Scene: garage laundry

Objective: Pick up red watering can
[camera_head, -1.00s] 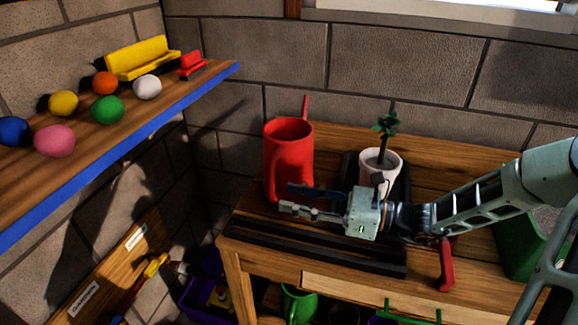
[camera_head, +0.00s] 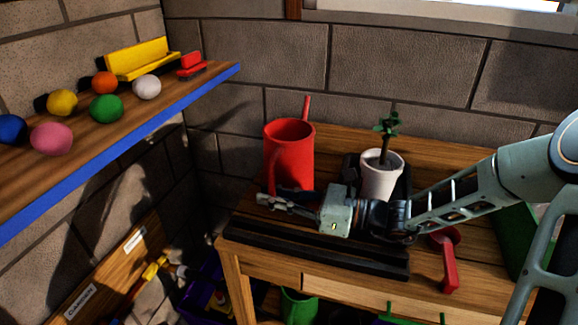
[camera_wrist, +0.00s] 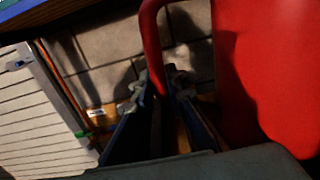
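The red watering can (camera_head: 292,152) stands upright at the back left of the wooden workbench, with a thin red spout rising behind it. Its handle faces my gripper (camera_head: 278,200), which is low at the can's front. In the wrist view the can's body (camera_wrist: 265,65) fills the right side and its curved handle (camera_wrist: 150,38) comes down between the two fingers of my gripper (camera_wrist: 157,88). The fingers are open, one on each side of the handle. Any contact with the handle cannot be made out.
A white pot with a plant (camera_head: 381,172) stands right of the can, close behind my wrist. A black rail (camera_head: 310,250) lies along the bench front. A red-handled tool (camera_head: 448,262) is at right. A shelf (camera_head: 150,112) with several balls is at left.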

